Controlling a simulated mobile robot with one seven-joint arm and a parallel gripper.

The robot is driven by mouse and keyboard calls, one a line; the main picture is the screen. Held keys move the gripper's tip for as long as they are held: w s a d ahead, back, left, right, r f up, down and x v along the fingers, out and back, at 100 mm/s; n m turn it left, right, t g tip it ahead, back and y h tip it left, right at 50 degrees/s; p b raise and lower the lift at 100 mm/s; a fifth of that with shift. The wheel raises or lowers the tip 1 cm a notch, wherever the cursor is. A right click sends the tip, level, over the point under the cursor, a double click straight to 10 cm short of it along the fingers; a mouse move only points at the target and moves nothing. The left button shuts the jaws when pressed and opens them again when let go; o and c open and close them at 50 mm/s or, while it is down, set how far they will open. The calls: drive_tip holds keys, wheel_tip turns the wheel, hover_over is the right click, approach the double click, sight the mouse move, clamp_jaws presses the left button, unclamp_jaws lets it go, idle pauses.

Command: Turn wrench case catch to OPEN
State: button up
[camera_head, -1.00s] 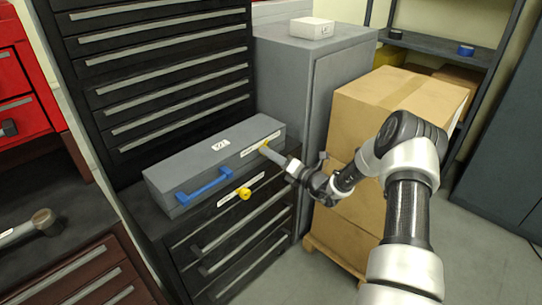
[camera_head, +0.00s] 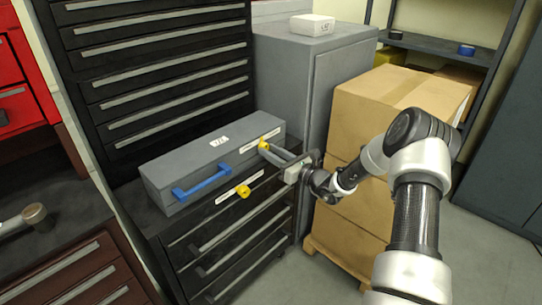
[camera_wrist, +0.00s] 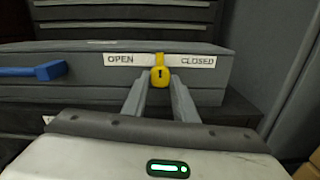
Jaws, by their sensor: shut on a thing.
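The long grey wrench case (camera_head: 190,165) lies on a black drawer cabinet, with a blue handle (camera_head: 202,183) on its front. Its yellow catch (camera_wrist: 160,74) has a keyhole and an upright tab, and sits between the words OPEN (camera_wrist: 120,60) and CLOSED (camera_wrist: 198,62). The catch also shows at the case's right end in the head view (camera_head: 263,145). My gripper (camera_wrist: 160,82) is shut on the catch, one finger on each side. The fingertips partly hide its sides.
A second yellow knob (camera_head: 243,191) sticks out from the drawer cabinet (camera_head: 245,232) below the case. A grey cabinet (camera_head: 300,75) stands behind.

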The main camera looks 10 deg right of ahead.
drive_tip(key=shift+d+f+n+b, duration=0.1)
drive_tip(key=shift+n+b, duration=2.4)
drive_tip(key=shift+n, duration=1.8)
drive_tip(key=o, duration=1.1)
drive_tip(key=p+v, duration=0.2)
drive_tip(key=v, duration=1.5)
drive_tip(key=shift+d, duration=0.3)
